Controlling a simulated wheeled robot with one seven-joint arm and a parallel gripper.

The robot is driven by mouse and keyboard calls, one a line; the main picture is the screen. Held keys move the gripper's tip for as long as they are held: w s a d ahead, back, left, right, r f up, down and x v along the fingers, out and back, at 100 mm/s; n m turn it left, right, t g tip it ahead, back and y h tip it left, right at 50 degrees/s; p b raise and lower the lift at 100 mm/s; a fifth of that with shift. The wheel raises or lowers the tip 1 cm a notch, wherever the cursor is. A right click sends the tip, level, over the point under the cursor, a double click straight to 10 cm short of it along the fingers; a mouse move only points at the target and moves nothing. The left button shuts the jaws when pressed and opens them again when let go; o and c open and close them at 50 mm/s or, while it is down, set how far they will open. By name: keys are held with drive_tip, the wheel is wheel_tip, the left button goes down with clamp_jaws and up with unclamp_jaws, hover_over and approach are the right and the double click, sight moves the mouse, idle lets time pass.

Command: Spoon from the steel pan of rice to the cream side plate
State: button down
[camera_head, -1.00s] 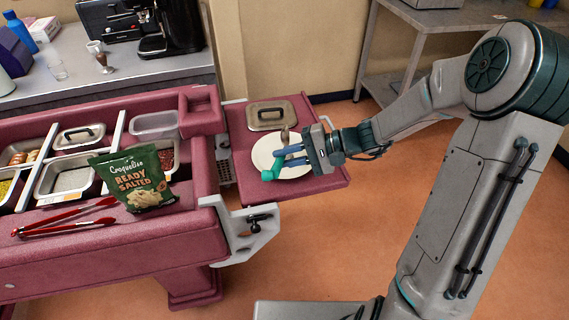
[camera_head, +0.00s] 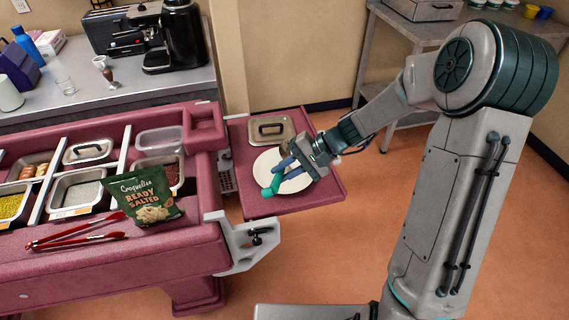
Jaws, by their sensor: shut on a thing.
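My gripper (camera_head: 281,171) is over the cream side plate (camera_head: 261,166) on the side shelf, low and close to it. It is shut on a teal-handled thing, apparently the spoon (camera_head: 270,189), whose handle sticks out toward the plate's near-left edge. The spoon's bowl is hard to make out behind the gripper. I cannot tell whether the spoon touches the plate or carries rice. The steel pan of rice (camera_head: 77,192), with pale grains, is set in the maroon counter at the left.
Other food pans, a lidded pan (camera_head: 88,151) and a clear tub (camera_head: 160,139) surround the rice pan. A metal bracket (camera_head: 245,243) juts out below the shelf.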

drive_tip(key=h+p, duration=0.1)
drive_tip(key=p, duration=0.1)
drive_tip(key=r+g+h+p, duration=0.1)
drive_tip(key=p, duration=0.1)
drive_tip(key=r+h+p, duration=0.1)
drive_tip(key=h+p, duration=0.1)
drive_tip(key=p, duration=0.1)
drive_tip(key=shift+w+a+n+g, duration=0.2)
drive_tip(key=shift+a+n+g, duration=0.1)
drive_tip(key=shift+a+n, duration=0.1)
drive_tip(key=h+p, duration=0.1)
drive_tip(key=p, duration=0.1)
drive_tip(key=r+h+p, duration=0.1)
drive_tip(key=p, duration=0.1)
drive_tip(key=shift+w+a+r, duration=0.1)
drive_tip(key=shift+a+r, duration=0.15)
drive_tip(key=shift+r, duration=0.05)
drive_tip(key=shift+a+n+g+h, duration=0.15)
drive_tip(key=shift+n+g+h, duration=0.2)
drive_tip(key=shift+h, duration=0.25)
drive_tip(key=shift+a+r+h, duration=0.1)
drive_tip(key=shift+r+h, duration=0.05)
drive_tip(key=shift+h, duration=0.15)
drive_tip(key=shift+w+a+r+n+g+h, duration=0.1)
drive_tip(key=shift+a+r+n+g+h, duration=0.1)
drive_tip(key=shift+r+h, duration=0.7)
drive_tip(key=shift+w+a+r+n+g+h, duration=0.15)
drive_tip(key=shift+r+h, duration=0.4)
drive_tip(key=shift+h, duration=0.65)
drive_tip(key=shift+s, duration=0.1)
